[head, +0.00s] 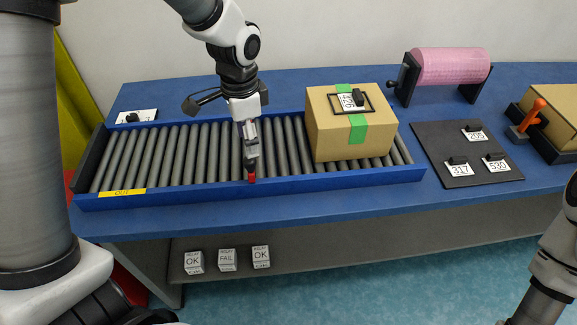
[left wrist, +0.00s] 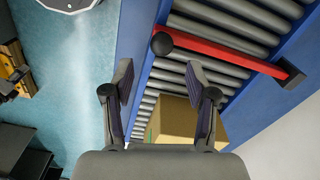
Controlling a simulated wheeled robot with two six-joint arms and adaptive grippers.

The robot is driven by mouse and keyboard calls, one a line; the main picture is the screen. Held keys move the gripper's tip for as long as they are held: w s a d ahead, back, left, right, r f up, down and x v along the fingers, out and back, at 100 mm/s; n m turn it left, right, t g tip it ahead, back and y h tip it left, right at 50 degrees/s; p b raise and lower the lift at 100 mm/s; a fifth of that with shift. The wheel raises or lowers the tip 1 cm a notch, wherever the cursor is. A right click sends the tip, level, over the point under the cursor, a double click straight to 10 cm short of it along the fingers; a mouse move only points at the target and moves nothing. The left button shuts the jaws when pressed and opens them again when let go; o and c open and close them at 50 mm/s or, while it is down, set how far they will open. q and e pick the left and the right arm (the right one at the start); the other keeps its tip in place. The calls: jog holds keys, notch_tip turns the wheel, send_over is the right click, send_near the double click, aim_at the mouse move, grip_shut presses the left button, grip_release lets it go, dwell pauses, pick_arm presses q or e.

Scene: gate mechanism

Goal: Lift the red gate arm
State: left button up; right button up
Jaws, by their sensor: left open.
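The red gate arm (left wrist: 220,52) lies across the roller conveyor in the left wrist view. It has a dark round knob (left wrist: 162,43) at its left end and a dark pivot post at its right end. In the head view only a small red part (head: 252,177) shows at the conveyor's front rail; my left gripper and arm hide the rest. My left gripper (head: 250,160) is open and empty above the front of the conveyor. In the left wrist view the knob lies beyond the gap between its fingertips (left wrist: 160,80). My right gripper is out of view.
A cardboard box (head: 325,135) with green tape sits on the rollers to the right of my left gripper. Further right are a pink roll (head: 450,66), a dark board (head: 432,150) with labelled blocks and an orange-handled device (head: 530,118). The conveyor's left rollers (head: 165,155) are clear.

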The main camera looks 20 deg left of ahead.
aim_at(250, 161)
pick_arm(q)
jog(key=shift+a+f, duration=0.1)
jog(key=shift+f, duration=0.35)
notch_tip(250, 161, down, 7)
jog(key=shift+r+p, duration=0.1)
jog(key=shift+p, duration=0.2)
grip_shut()
